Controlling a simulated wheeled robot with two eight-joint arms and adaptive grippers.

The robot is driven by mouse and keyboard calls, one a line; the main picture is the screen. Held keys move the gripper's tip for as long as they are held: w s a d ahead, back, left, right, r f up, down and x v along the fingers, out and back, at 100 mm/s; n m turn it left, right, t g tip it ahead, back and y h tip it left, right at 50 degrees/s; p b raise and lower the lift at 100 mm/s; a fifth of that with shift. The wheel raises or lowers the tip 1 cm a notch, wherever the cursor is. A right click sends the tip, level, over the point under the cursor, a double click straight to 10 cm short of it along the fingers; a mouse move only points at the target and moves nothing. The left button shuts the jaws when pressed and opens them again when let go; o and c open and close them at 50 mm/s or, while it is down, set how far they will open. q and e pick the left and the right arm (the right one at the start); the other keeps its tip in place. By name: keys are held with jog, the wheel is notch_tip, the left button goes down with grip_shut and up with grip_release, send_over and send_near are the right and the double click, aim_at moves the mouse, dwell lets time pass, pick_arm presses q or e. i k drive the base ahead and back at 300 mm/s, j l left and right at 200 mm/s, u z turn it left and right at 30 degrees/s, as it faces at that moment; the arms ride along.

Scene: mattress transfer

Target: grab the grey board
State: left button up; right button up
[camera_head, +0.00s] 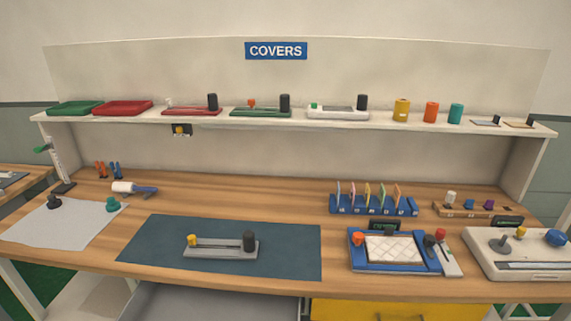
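A grey board (220,250) lies flat on the dark blue mat (150,252) at the front middle of the wooden table (250,193). It is long and narrow, with a yellow knob at its left end, a tall black knob at its right end and a dark strip between them. Nothing covers it. Neither of my grippers shows in the head view.
A blue tray with a white quilted pad (393,249) stands right of the mat, and a white board with knobs (520,255) is farther right. A blue rack (372,206) stands behind the tray. A white sheet (60,226) lies left. Boards and cylinders line the shelf (290,120).

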aim_at(246, 249)
jog(key=k+u, duration=0.15)
jog(key=u, duration=1.2)
jog(key=z, duration=0.7)
jog(key=i+l+z, duration=0.1)
jog(key=z, duration=0.3)
jog(key=i+z, duration=0.25)
jog(key=z, duration=0.2)
jog(key=i+z, duration=0.2)
jog(key=z, duration=0.2)
